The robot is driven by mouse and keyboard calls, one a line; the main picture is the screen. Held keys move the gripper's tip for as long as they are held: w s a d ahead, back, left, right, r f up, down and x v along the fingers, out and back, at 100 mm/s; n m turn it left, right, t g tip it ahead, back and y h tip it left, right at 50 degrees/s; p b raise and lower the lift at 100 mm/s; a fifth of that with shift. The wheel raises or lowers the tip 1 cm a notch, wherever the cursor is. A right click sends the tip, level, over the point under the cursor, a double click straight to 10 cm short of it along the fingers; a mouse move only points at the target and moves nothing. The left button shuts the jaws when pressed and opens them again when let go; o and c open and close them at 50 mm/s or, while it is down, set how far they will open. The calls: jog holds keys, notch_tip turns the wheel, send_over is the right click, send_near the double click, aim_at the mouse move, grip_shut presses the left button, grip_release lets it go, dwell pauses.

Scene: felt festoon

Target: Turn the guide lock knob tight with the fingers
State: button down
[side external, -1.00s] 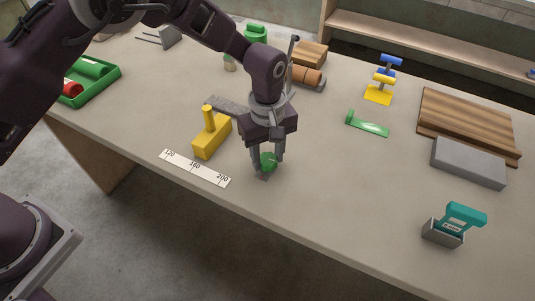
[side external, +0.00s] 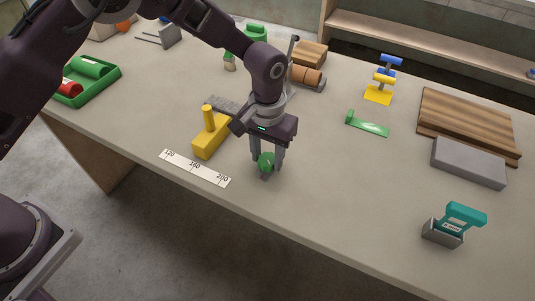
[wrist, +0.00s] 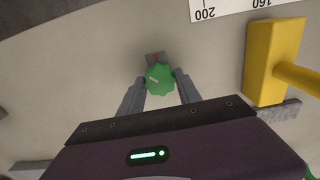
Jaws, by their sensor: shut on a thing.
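The guide lock knob is a green, lobed knob (side external: 266,161) near the front edge of the table; in the wrist view the knob (wrist: 160,78) shows a pale line on its top. A small grey block with a red mark (wrist: 155,57) shows just beyond it in the wrist view. My gripper (side external: 267,163) points down over the knob. In the wrist view its two fingers (wrist: 160,84) are on either side of the knob, shut on it. The knob's underside is hidden.
A yellow block with an upright peg (side external: 211,136) stands close left of my gripper, by a white scale strip (side external: 195,167). A green clip (side external: 368,124) lies to the right. A teal-handled item in a grey holder (side external: 455,224) stands front right. Bare table lies between.

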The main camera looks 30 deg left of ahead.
aim_at(267, 159)
jog(key=m, duration=0.4)
jog(key=shift+m, duration=2.5)
jog(key=c, duration=0.8)
grip_release()
jog(key=shift+c, duration=0.2)
notch_tip(267, 159, up, 7)
jog(key=shift+r, duration=0.1)
